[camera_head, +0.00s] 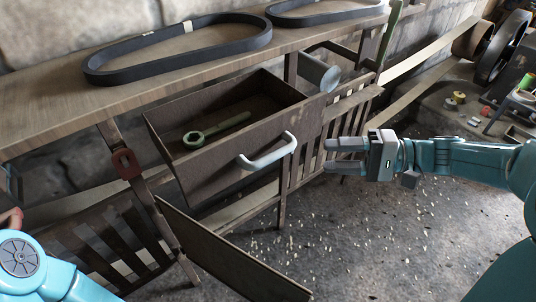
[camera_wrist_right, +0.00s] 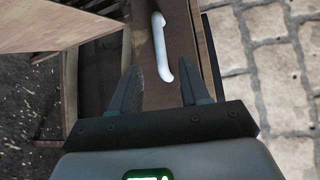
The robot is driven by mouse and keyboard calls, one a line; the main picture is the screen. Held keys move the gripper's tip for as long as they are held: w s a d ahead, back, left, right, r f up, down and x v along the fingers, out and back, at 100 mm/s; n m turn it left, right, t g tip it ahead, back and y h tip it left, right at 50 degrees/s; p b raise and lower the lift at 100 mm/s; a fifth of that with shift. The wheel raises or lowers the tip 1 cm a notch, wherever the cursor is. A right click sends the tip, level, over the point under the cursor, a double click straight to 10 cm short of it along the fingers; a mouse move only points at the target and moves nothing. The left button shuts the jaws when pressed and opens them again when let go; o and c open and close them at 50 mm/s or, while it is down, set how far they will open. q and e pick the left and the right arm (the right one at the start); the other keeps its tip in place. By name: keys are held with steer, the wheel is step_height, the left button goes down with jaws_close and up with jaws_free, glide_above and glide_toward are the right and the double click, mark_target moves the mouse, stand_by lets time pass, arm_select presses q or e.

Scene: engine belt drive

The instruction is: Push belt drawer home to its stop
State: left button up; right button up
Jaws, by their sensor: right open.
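The belt drawer (camera_head: 215,165) is a brown wooden drawer that stands pulled out from under the bench top. A green ring-ended wrench (camera_head: 215,130) lies inside it. Its front bears a pale grey handle (camera_head: 268,152), which also shows in the right wrist view (camera_wrist_right: 160,48). My right gripper (camera_head: 330,156) is open and empty, to the right of the handle and apart from it in the head view. In the right wrist view the open fingers (camera_wrist_right: 157,90) point toward the drawer front, with the handle beyond them. My left gripper is out of view; only part of my left arm shows.
Black belts (camera_head: 180,45) lie on the wooden bench top (camera_head: 45,115). A wooden panel (camera_head: 230,262) hangs open below the drawer. The floor in front is open.

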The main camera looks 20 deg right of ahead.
mark_target(280, 156)
steer(key=x, duration=1.3)
steer(key=shift+f, duration=0.1)
jaws_close()
